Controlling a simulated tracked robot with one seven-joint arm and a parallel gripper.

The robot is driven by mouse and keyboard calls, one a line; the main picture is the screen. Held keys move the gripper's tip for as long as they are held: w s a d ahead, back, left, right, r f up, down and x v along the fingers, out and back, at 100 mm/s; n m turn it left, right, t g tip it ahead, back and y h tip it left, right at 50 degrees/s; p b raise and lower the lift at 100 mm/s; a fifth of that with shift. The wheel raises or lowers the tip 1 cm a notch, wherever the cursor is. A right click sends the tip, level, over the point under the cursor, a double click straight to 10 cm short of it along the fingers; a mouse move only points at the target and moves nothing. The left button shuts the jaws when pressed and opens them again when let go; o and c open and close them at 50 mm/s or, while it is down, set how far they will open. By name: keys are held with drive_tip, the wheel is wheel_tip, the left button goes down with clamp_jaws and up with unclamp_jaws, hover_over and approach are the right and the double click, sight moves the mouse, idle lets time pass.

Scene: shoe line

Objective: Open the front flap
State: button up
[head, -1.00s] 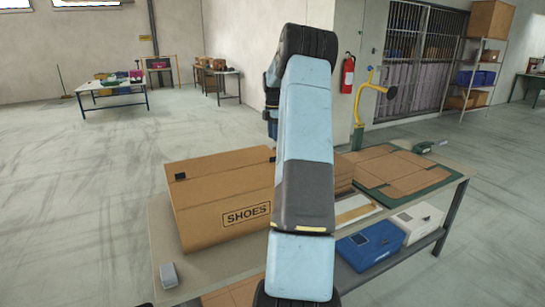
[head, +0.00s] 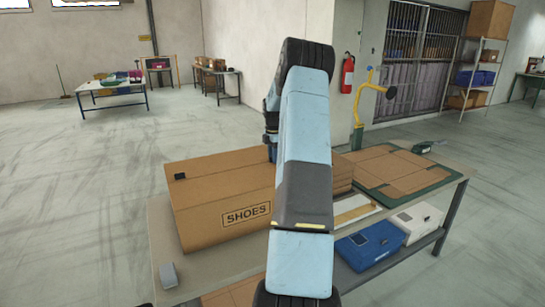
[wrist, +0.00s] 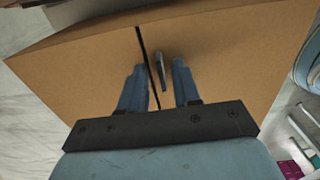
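A brown cardboard box (head: 222,190) marked SHOES stands on the table, its top flaps lying shut. A small black tab (head: 180,177) sits at the left of its top. In the wrist view the box top (wrist: 90,75) fills most of the picture, with a black seam line (wrist: 147,55) across it. A dark upright tab (wrist: 160,72) stands beside the seam. My gripper (wrist: 159,66) is open, one finger on each side of that tab, with gaps left and right. In the head view my arm hides the right of the box and most of the gripper.
The table (head: 160,240) also bears a small grey block (head: 168,274) at front left and flat cardboard (head: 390,168) on a green mat (head: 440,178) at right. A blue case (head: 370,243) and a white case (head: 418,222) lie below on the right.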

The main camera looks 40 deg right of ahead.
drive_tip(key=shift+c, duration=0.5)
clamp_jaws()
drive_tip(key=shift+w+r, duration=0.1)
drive_tip(key=shift+r, duration=0.05)
idle(0.5)
drive_tip(key=shift+a, duration=0.15)
